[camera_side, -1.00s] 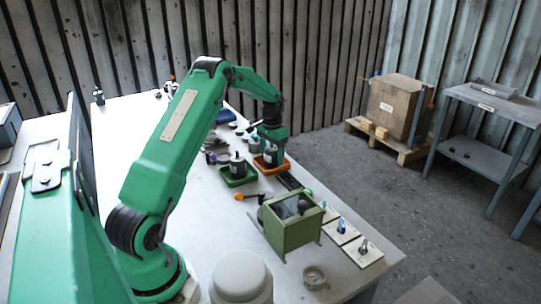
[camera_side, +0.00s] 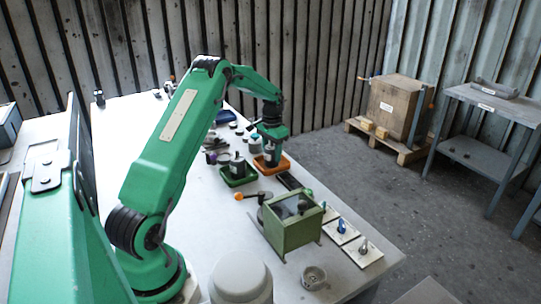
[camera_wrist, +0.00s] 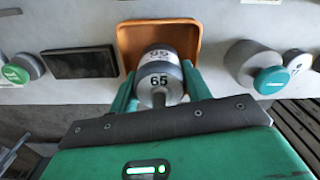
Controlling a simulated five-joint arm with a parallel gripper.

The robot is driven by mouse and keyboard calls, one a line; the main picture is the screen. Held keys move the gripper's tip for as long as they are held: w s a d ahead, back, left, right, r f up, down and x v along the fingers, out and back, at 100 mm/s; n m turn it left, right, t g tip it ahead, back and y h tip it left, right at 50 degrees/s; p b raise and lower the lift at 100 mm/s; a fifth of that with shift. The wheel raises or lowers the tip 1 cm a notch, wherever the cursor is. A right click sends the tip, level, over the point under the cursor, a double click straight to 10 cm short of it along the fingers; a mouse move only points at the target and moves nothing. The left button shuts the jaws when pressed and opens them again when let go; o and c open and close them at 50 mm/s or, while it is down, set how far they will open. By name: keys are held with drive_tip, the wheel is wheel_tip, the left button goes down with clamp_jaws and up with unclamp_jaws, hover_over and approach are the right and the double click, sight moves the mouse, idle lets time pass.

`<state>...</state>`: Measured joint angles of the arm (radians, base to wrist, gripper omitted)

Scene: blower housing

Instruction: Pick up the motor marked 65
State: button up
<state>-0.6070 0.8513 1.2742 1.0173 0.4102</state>
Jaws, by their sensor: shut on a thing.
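The motor marked 65 (camera_wrist: 159,82) is a grey cylinder with a white label, seen close up in the wrist view. A second printed label shows on its far side, hard to read. My gripper (camera_wrist: 160,72) has its green fingers on both sides of the motor and is shut on it. In the side view the motor (camera_side: 269,153) shows under my gripper (camera_side: 270,147), over the orange tray (camera_side: 284,165). The tray's rim (camera_wrist: 122,45) also shows behind the motor in the wrist view. Whether the motor's base is clear of the tray floor is hard to tell.
A green tray (camera_side: 232,183) with another dark motor (camera_side: 237,165) stands just left of the orange tray. A green open box (camera_side: 292,232) stands nearer the front, beside several white tagged plates. A grey cylinder with a green cap (camera_wrist: 268,80) lies right in the wrist view.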

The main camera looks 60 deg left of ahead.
sight(273, 148)
drive_tip(key=shift+r, duration=0.5)
drive_tip(key=r, duration=0.3)
drive_tip(key=shift+d, duration=0.3)
drive_tip(key=d+r, duration=0.6)
drive_tip(key=d, duration=0.5)
drive_tip(key=shift+w+r, duration=0.25)
drive_tip(key=shift+w, duration=0.15)
